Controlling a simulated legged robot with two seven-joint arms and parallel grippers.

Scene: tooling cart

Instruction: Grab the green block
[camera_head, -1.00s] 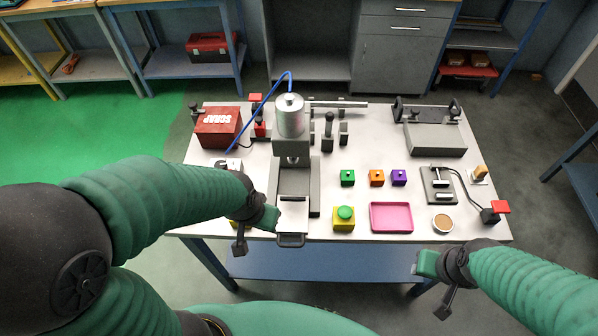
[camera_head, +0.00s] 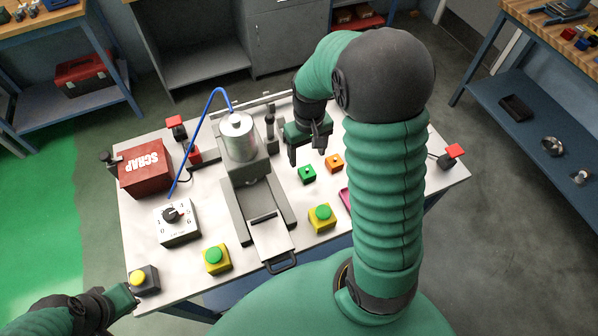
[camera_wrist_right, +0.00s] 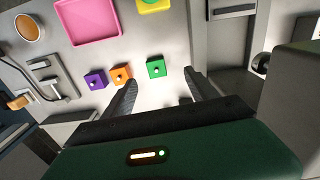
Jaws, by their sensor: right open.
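The green block (camera_head: 307,174), a small cube with a dark knob on top, sits on the white table right of the press. My right gripper (camera_head: 307,157) is open and empty above and just behind it in the head view. In the right wrist view the green block (camera_wrist_right: 156,68) shows between and beyond the two open fingertips (camera_wrist_right: 161,78), not held. My left gripper (camera_head: 128,297) is at the table's near left corner by a yellow-button box (camera_head: 144,281); its fingers are not clear.
The orange block (camera_head: 334,162) stands close beside the green one; the purple block (camera_wrist_right: 96,78) is beyond it. The press (camera_head: 240,150) stands to the left. A green-button box (camera_head: 322,218) and pink tray (camera_wrist_right: 88,20) lie nearby. My right arm hides the table's right side.

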